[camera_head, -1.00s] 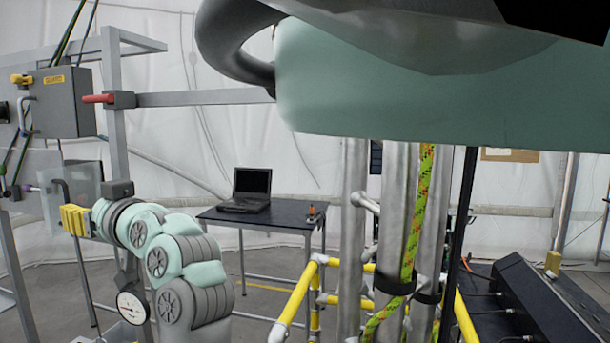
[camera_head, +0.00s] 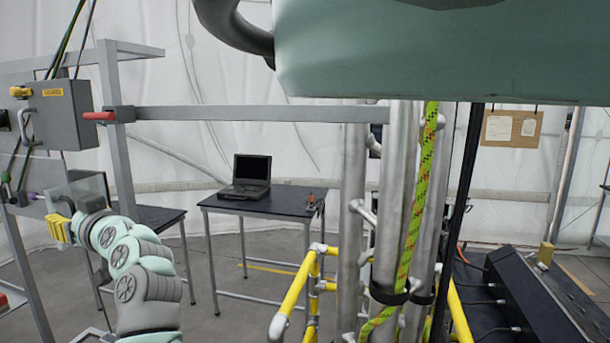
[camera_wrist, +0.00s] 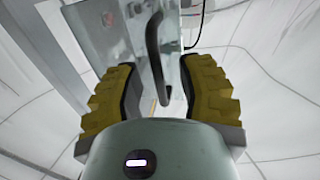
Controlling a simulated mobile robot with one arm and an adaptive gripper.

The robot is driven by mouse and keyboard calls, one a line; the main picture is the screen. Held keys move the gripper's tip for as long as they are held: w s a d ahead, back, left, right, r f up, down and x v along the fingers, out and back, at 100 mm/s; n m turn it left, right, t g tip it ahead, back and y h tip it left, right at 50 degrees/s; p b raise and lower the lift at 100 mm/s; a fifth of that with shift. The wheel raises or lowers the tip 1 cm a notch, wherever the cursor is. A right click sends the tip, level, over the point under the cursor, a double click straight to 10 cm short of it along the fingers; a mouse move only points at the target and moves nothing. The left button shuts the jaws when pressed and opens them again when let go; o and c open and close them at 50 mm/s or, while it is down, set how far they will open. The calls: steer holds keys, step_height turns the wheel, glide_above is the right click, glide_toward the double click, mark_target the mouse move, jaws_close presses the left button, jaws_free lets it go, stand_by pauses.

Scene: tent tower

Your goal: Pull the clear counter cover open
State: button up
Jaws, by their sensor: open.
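The clear counter cover (camera_head: 92,187) is a see-through panel on the grey frame at the left of the head view. A dark bent handle (camera_wrist: 155,58) hangs between my fingers in the wrist view, beside a pale panel that may be part of the cover. My gripper (camera_head: 58,230) has yellow padded fingers and is at the cover's lower left in the head view. In the wrist view my gripper (camera_wrist: 163,95) is open, with one finger on each side of the handle. Neither finger clearly touches it. The counter behind the cover is hard to make out.
A grey box (camera_head: 62,112) with a yellow label and a red-handled lever (camera_head: 104,116) are above. A grey rail (camera_head: 250,112) runs right from the frame. A table with a laptop (camera_head: 248,178) stands behind. Yellow rails (camera_head: 295,285) and metal poles are at centre.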

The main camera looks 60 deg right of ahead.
jaws_close()
stand_by(0.6)
